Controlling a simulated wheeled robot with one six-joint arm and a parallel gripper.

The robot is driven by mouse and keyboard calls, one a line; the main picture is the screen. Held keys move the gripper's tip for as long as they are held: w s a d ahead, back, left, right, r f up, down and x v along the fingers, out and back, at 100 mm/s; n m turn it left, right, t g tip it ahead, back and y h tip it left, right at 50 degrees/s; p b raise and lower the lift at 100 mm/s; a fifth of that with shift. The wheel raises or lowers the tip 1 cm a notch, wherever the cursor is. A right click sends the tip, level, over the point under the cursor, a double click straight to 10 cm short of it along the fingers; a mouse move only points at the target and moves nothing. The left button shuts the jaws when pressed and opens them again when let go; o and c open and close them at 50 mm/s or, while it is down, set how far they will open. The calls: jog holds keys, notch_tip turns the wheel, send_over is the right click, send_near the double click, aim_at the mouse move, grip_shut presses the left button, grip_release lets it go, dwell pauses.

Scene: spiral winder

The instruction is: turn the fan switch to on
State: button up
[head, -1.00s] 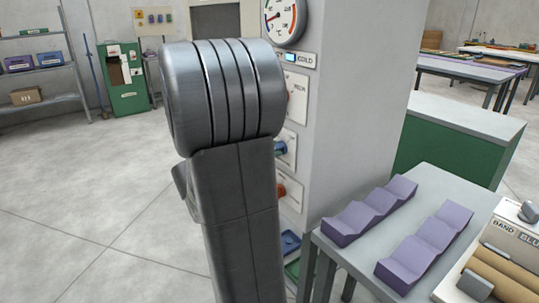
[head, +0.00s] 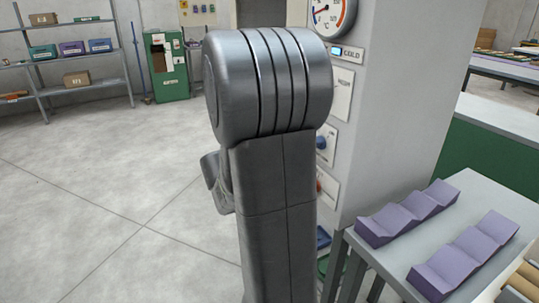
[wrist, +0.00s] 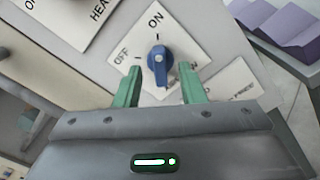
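The fan switch is a blue knob (wrist: 159,62) on a white plate (wrist: 183,46) marked OFF and ON in the wrist view. OFF is at its left and ON above it in the picture. I cannot tell for sure which mark the knob points to. My gripper (wrist: 160,87) is open, with its two green fingers on either side and just short of the knob, which is in line with the gap. Contact is not visible. In the head view the blue knob (head: 321,142) shows at the edge of my arm, which hides my gripper.
The grey cabinet (head: 390,110) carries a round gauge (head: 331,16), a COLD display (head: 347,53) and an orange knob (head: 319,186). A grey table (head: 392,258) with purple wavy blocks (head: 408,213) stands close at right. The floor at left is clear.

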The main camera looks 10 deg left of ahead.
jog(key=v, duration=1.1)
jog(key=shift+a, duration=0.1)
jog(key=x, duration=1.3)
jog(key=shift+w+d, duration=0.15)
jog(key=shift+d, duration=0.15)
jog(key=v, duration=1.4)
jog(key=w+d+n+p, duration=0.7)
jog(key=w+d+p, duration=0.2)
jog(key=d+p, duration=0.2)
jog(key=shift+b+v, duration=0.35)
jog(key=shift+v, duration=2.55)
